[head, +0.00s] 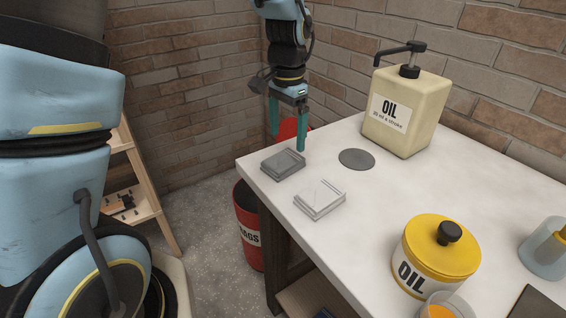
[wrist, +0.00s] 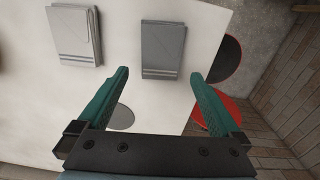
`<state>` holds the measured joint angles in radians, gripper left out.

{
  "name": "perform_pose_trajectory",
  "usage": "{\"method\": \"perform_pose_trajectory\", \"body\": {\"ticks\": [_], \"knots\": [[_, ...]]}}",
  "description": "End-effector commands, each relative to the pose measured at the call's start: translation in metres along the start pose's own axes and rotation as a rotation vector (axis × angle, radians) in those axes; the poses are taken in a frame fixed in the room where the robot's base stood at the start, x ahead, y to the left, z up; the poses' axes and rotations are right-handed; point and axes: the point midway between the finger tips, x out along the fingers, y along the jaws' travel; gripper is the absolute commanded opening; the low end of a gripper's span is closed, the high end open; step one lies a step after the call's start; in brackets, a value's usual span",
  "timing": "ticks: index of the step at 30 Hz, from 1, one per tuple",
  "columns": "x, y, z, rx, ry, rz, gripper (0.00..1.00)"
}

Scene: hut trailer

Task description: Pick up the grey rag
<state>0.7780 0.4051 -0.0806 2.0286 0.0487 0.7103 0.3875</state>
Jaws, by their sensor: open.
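The grey rag (head: 283,164) lies folded flat near the far left corner of the white table. In the wrist view the grey rag (wrist: 163,50) shows ahead of and between my fingertips, a little apart from them. My gripper (head: 287,132) is open and empty, with its teal fingers pointing down above the table, close to the rag's far side. The fingers also show in the wrist view (wrist: 160,75). Nothing hides the rag.
A folded white rag (head: 320,199) lies beside the grey one. A dark disc (head: 356,159), a tall oil pump bottle (head: 405,110) and a yellow-lidded oil can (head: 437,255) stand on the table (head: 384,190). A red bin (head: 246,225) stands below the left edge.

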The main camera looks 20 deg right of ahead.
Motion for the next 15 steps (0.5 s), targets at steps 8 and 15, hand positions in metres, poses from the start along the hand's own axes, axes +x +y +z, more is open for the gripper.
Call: {"method": "perform_pose_trajectory", "body": {"ticks": [8, 15], "knots": [[0.021, 0.000, 0.001, -0.002, -0.003, 0.001, 1.00], [0.054, -0.001, 0.002, -0.002, -0.003, 0.001, 1.00]]}}
